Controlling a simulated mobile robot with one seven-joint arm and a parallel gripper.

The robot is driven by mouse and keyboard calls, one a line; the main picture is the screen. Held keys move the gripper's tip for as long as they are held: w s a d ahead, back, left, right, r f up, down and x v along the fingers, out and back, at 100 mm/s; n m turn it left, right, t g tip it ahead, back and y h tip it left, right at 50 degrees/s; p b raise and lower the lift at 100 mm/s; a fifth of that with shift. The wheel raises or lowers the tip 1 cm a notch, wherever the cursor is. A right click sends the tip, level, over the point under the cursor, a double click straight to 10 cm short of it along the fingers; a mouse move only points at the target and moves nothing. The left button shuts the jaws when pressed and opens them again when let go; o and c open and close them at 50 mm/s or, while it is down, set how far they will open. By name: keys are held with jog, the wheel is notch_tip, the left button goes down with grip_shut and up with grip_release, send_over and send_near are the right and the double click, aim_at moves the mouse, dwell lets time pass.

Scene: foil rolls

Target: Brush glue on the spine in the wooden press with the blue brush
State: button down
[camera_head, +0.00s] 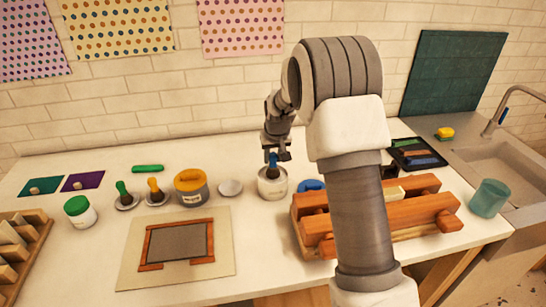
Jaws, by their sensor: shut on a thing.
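My gripper (276,153) is shut on the blue brush (273,160), which points down into a white pot (272,184) at the middle of the table. The brush's lower end is in or at the pot's mouth; I cannot tell how deep. The wooden press (415,211) is to the right of the pot, with reddish-orange bars. A pale block (388,193), which may be the book spine, shows between the bars. My arm hides part of the press's middle.
A blue item (311,185) lies between the pot and the press. A teal cup (489,198) is at the right, near the sink. A framed board (131,262) lies in front.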

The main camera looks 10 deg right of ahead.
jog(key=shift+f+b, duration=0.55)
jog(key=shift+f, duration=0.05)
dwell(1.6)
jog(key=shift+r+p, duration=2)
jog(key=shift+r, duration=1.6)
jog(key=shift+s, duration=0.1)
